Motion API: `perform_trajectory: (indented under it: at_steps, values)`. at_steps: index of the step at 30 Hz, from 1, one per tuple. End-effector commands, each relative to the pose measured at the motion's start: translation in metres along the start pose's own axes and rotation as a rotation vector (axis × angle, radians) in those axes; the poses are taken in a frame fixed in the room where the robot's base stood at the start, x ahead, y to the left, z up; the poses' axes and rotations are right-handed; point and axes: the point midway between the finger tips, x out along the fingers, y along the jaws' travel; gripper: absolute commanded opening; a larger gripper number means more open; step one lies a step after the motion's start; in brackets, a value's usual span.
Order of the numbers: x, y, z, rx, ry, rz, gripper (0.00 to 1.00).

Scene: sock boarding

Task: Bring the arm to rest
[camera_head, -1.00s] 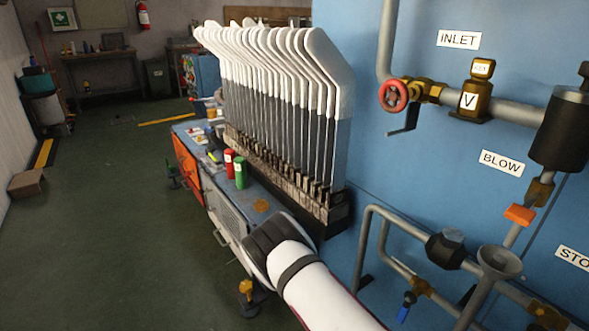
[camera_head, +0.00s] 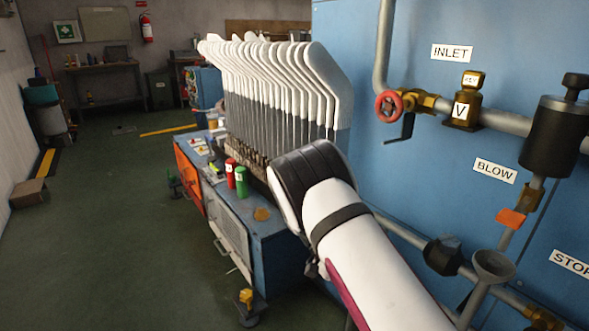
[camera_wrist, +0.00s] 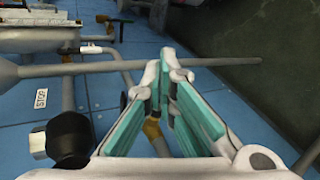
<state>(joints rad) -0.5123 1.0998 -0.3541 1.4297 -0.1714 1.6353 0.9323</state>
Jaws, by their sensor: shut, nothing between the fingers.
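My gripper (camera_wrist: 168,75) shows in the wrist view, its two teal-padded fingers meeting at the tips with nothing between them. Behind the fingers in that view are grey pipes (camera_wrist: 105,69) and a blue panel (camera_wrist: 40,105); I cannot tell the exact gap to them. In the head view my white arm with a black joint cover rises from the bottom right, in front of the blue machine wall (camera_head: 420,190). The gripper itself is hidden there.
A row of white sock forms (camera_head: 275,75) stands on a blue bench with red (camera_head: 230,170) and green cylinders (camera_head: 241,182) beside it. Pipes with a red-wheeled valve (camera_head: 389,105) and a black cylinder (camera_head: 555,135) line the wall.

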Motion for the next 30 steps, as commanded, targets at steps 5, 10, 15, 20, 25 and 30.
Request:
perform_trajectory:
  at_steps: [5, 10, 15, 20, 25, 30]
  values:
    - [-0.018, 0.059, 0.014, -0.088, -0.048, -0.154, 0.0]
    - [-0.024, 0.111, 0.031, -0.174, -0.066, -0.292, 0.0]
    - [-0.024, 0.16, 0.052, -0.254, -0.057, -0.426, 0.0]
    - [-0.017, 0.2, 0.074, -0.322, -0.028, -0.541, 0.0]
    - [-0.003, 0.239, 0.101, -0.388, 0.026, -0.658, 0.0]
    - [0.017, 0.271, 0.131, -0.445, 0.1, -0.762, 0.0]
